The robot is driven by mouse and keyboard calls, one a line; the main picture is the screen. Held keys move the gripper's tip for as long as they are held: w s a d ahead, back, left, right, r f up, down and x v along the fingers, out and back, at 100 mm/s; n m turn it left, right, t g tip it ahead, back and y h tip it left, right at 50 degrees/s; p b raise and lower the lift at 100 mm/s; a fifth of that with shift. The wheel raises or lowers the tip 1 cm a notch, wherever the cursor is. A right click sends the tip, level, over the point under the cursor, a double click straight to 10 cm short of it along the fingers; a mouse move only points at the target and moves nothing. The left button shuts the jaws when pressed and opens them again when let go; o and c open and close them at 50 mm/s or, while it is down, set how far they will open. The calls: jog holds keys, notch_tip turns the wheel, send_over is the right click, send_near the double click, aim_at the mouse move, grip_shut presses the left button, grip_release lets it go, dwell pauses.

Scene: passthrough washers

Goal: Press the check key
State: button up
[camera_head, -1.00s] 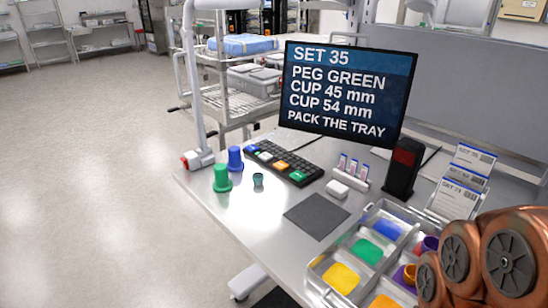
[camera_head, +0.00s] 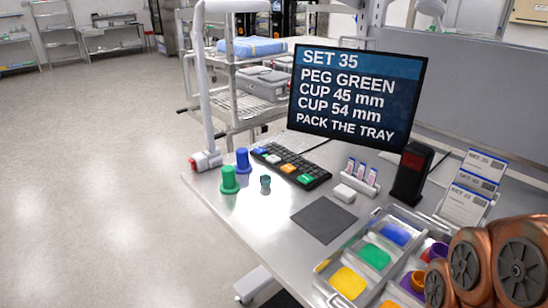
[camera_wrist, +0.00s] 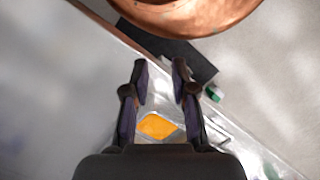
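I cannot read which key is the check key. My gripper (camera_wrist: 160,72) shows in the wrist view with its two dark fingers apart and nothing between them. It is outside the head view, and the keypad is not recognizable in the wrist view.
Green (camera_head: 229,179) and blue (camera_head: 242,161) pegs and a small teal cup (camera_head: 265,181) stand left of the keypad. A grey mat (camera_head: 323,220), white block (camera_head: 344,193), vial rack (camera_head: 358,180) and compartment tray (camera_head: 329,265) lie nearer or right. The screen (camera_head: 357,96) stands behind.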

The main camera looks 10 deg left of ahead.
grip_shut()
dwell(1.2)
